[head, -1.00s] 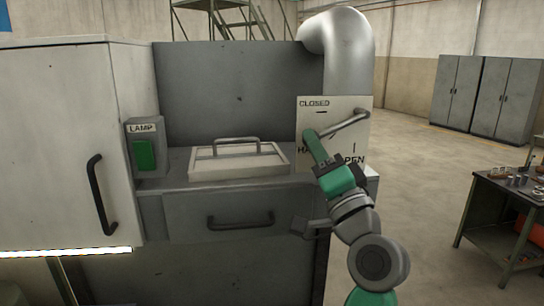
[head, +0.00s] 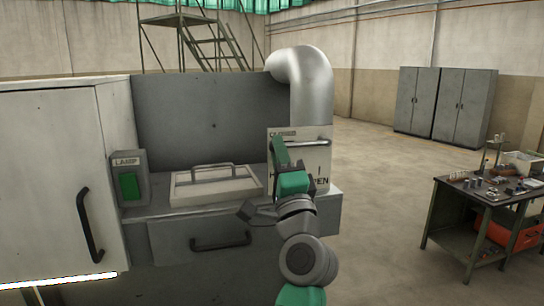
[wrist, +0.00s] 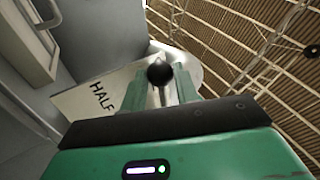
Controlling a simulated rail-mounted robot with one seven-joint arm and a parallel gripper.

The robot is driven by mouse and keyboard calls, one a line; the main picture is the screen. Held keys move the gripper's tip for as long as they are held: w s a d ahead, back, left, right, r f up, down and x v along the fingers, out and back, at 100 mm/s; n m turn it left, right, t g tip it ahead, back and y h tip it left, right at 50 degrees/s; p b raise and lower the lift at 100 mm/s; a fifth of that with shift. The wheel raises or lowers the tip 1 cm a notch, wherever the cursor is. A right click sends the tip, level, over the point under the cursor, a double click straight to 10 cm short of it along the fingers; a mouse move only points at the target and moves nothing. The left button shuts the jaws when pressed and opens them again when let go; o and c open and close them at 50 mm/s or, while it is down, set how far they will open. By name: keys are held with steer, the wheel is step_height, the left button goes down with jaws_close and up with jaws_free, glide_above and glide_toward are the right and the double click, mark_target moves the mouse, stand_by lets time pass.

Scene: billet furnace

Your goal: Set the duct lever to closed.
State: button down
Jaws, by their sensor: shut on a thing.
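The duct lever (head: 308,142) is a grey bar on a pale plate (head: 322,165) below the bent duct. It lies about level across the plate's upper part, just below the partly covered CLOSED label (head: 283,134). My gripper (head: 277,143) is at its left end. In the wrist view the lever's round black knob (wrist: 160,71) sits between the two green fingers of my gripper (wrist: 161,86), which is shut on it. HALF (wrist: 101,97) is readable there. My gripper and arm hide part of the plate's lower lettering.
A pale lid with a handle (head: 215,186) sits on the ledge left of my arm, above a drawer (head: 190,238). The LAMP box (head: 129,182) and a white cabinet (head: 50,180) are further left. A cluttered workbench (head: 478,190) stands right, with open floor between.

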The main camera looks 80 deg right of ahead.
steer(key=shift+s+r, duration=0.1)
steer(key=shift+r, duration=0.05)
steer(key=c, duration=1.1)
jaws_free()
steer(key=shift+o, duration=0.2)
steer(key=b+v, duration=0.2)
steer(key=v, duration=0.5)
steer(key=shift+a+f, duration=0.25)
steer(key=shift+a, duration=0.05)
